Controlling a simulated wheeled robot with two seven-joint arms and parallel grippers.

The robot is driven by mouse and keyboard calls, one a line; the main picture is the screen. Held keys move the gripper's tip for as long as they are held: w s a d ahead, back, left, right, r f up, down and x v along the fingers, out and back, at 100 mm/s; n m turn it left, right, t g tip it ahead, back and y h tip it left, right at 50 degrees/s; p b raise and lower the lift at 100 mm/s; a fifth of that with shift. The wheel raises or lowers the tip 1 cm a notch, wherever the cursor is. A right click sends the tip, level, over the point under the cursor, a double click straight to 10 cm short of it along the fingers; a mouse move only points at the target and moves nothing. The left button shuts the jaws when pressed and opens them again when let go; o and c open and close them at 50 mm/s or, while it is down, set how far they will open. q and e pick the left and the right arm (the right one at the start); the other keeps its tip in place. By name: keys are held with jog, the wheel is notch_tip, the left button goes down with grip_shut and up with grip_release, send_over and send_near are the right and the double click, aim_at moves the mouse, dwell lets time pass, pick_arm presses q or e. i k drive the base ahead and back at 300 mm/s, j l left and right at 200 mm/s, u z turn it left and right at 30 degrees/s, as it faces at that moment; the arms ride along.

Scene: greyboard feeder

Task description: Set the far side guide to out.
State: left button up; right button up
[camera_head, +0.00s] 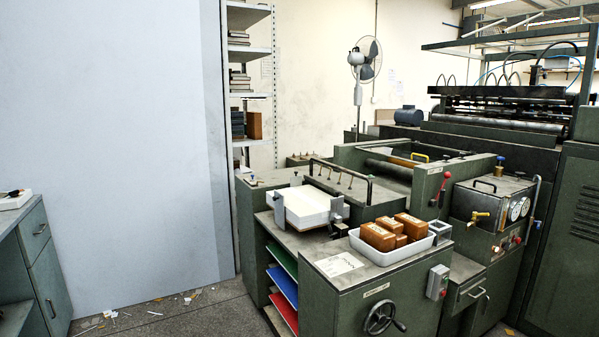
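The feeder (268,227) is a green machine table in the middle of the view. A stack of pale board (305,203) lies on its top. A grey metal guide block (338,209) stands at the stack's right side. A small metal upright (296,179) shows at the stack's back edge, and a thin metal plate (279,207) stands at its left. I cannot tell for sure which of these is the far side guide, nor whether it is set in or out. Neither of my grippers is in view.
A white tray with brown blocks (391,253) sits on the feeder's front right. A handwheel (381,317) and a grey switch box (438,282) project from its front. A grey cabinet (33,262) stands at left. Open floor (205,312) with paper scraps lies between.

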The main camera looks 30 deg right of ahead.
aim_at(296, 181)
jog(key=i+l+z, duration=0.15)
jog(key=i, duration=0.55)
jog(key=i+l+z, duration=0.15)
jog(key=i, duration=0.6)
